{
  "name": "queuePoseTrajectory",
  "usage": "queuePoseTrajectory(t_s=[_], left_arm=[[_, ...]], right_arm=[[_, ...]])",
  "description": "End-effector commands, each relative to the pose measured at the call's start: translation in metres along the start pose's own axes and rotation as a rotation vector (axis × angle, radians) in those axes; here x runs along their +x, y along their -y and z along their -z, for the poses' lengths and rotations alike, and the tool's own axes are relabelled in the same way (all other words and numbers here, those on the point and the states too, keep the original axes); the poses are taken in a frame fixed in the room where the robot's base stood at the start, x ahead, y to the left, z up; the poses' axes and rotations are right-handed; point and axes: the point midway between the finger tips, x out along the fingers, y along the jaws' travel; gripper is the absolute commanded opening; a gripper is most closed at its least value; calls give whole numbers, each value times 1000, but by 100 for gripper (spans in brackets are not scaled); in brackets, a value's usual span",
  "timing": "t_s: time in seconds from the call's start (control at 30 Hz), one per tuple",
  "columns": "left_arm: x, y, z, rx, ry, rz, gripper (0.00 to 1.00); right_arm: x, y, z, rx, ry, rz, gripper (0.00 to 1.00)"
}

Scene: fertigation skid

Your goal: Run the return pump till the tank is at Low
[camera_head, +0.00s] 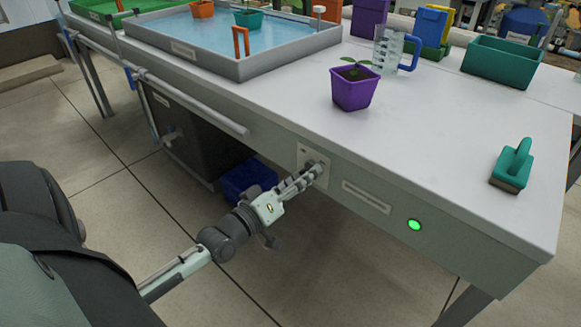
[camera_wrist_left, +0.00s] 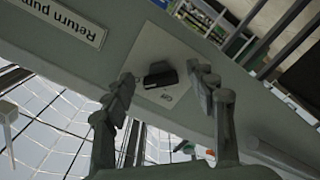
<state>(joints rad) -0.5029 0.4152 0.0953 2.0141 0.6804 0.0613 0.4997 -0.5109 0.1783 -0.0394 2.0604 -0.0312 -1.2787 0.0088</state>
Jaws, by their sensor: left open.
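The return pump's switch plate (camera_head: 313,156) is on the front face of the bench. In the left wrist view, the plate (camera_wrist_left: 152,50) carries a dark knob (camera_wrist_left: 160,76), beside a label (camera_wrist_left: 68,22) reading "Return pum…", cut off. A green lamp (camera_head: 414,224) glows to the right on the same face. My left gripper (camera_head: 316,172) is at the plate, its open fingers (camera_wrist_left: 165,84) on either side of the knob; contact cannot be told. A shallow grey tray (camera_head: 262,68) holds blue water. A dark tank (camera_head: 188,140) stands under the bench; I cannot read any level mark. My right gripper is out of view.
On the bench top stand a purple pot with a seedling (camera_head: 353,90), a clear jug (camera_head: 388,50), a green box (camera_head: 502,62) and a green-handled block (camera_head: 513,165). A pipe rail (camera_head: 190,92) runs along the front edge, left of the plate. A blue bin (camera_head: 246,180) is below.

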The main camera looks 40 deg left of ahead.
Motion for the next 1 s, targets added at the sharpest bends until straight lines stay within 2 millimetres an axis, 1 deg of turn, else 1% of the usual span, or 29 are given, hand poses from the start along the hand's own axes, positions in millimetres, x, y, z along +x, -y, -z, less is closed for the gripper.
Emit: queuePoseTrajectory(t_s=[0.17, 0.4, 0.5, 0.6, 0.7, 1.0], left_arm=[[-30, 1, -2, 0, 5, 4, 57], [-81, 1, -2, 1, 6, 4, 57], [-97, 0, -1, 2, 5, 2, 57], [-108, 0, -1, 2, 3, 2, 57], [-114, 0, 0, 1, 2, 1, 57], [-116, 0, 0, 1, 0, -1, 57]], right_arm=[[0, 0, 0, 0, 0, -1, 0], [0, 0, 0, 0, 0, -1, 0], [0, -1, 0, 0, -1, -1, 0], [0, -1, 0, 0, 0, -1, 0], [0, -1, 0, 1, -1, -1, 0], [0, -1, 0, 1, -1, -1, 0]])
